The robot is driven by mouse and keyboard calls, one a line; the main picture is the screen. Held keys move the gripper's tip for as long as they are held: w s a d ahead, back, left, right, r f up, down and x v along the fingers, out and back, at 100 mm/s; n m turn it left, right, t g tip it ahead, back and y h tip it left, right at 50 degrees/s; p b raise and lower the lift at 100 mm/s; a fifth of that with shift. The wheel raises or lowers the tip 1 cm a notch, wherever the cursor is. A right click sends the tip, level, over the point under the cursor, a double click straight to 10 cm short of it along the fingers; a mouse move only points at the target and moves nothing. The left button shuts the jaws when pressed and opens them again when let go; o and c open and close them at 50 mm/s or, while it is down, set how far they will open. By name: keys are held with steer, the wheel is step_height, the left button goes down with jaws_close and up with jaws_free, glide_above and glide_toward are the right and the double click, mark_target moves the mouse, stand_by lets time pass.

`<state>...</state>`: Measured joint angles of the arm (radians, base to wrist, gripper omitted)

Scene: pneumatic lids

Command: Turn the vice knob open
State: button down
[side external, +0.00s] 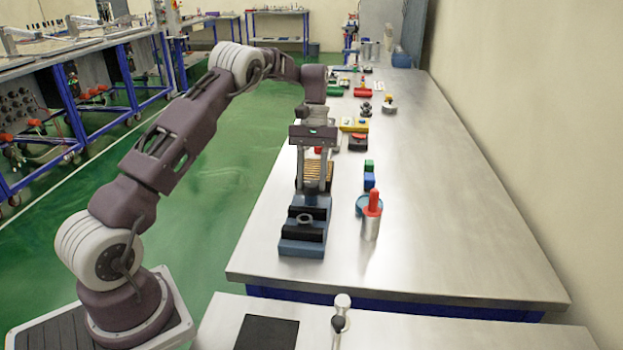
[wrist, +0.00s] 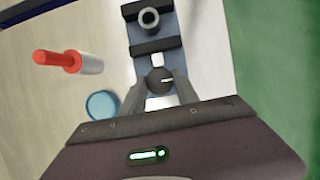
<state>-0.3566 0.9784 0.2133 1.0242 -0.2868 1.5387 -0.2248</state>
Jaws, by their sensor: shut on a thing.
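The vice (side external: 303,245) is a blue-grey block with black jaws on the near left part of the steel bench. A grey ring-shaped part (side external: 305,219) sits between its jaws; the ring also shows at the top of the wrist view (wrist: 148,17). The vice knob (wrist: 160,81) is dark and round with a white mark, at the end of the vice nearest my wrist. My gripper (side external: 313,187) points down over that end. In the wrist view its two fingers (wrist: 161,88) lie on either side of the knob, shut on it.
A metal cylinder with a red top (side external: 371,222) stands right of the vice, with a blue round dish (side external: 361,205) close behind it. Green and blue blocks (side external: 369,174) and several small items stand further back. The bench's right side is clear.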

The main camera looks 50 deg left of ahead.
steer(key=c, duration=0.9)
jaws_free()
steer(key=shift+v, duration=3.55)
